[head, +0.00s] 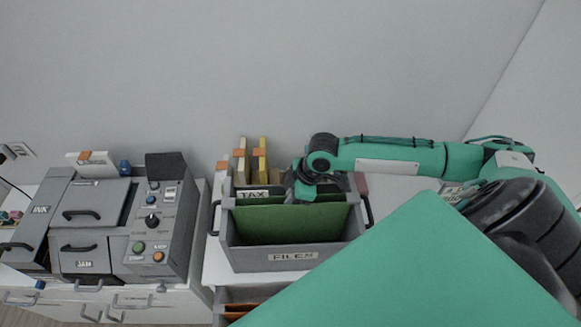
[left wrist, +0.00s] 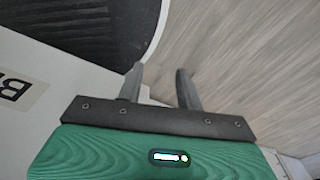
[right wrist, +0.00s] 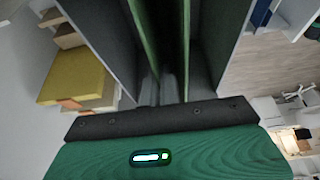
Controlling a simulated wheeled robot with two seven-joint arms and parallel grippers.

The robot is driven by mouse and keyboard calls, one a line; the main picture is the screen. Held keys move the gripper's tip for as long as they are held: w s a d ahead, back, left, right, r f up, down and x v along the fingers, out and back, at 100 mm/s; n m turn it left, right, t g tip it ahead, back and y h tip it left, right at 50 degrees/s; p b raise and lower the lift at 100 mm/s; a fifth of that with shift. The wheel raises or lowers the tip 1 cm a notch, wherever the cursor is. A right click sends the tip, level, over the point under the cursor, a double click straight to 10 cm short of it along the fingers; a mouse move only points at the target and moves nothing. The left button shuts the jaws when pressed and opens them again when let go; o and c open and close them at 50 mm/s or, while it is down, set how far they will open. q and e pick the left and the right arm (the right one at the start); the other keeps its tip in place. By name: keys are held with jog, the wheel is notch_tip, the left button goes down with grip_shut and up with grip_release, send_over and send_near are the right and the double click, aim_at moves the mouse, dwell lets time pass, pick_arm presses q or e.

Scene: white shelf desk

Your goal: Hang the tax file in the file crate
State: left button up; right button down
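The green tax file (head: 295,222) is upright inside the grey file crate (head: 238,258), its lower part behind the front wall. Its white TAX tab (head: 252,197) shows at the upper left. I cannot tell whether its ends rest on the crate's rims. My right gripper (head: 306,190) is over the crate at the file's top edge. In the right wrist view its fingers (right wrist: 160,89) are close together, with the green file's edge (right wrist: 147,40) running down between them; it appears shut on the file. My left gripper (left wrist: 160,88) is open and empty, away from the crate.
Yellow binders (head: 262,160) stand behind the crate and also show in the right wrist view (right wrist: 75,78). A grey machine with buttons and a knob (head: 160,225) stands to the left. The wall is close behind. My green body part covers the lower right of the head view.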

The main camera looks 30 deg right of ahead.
jog(key=c, duration=1.6)
grip_release()
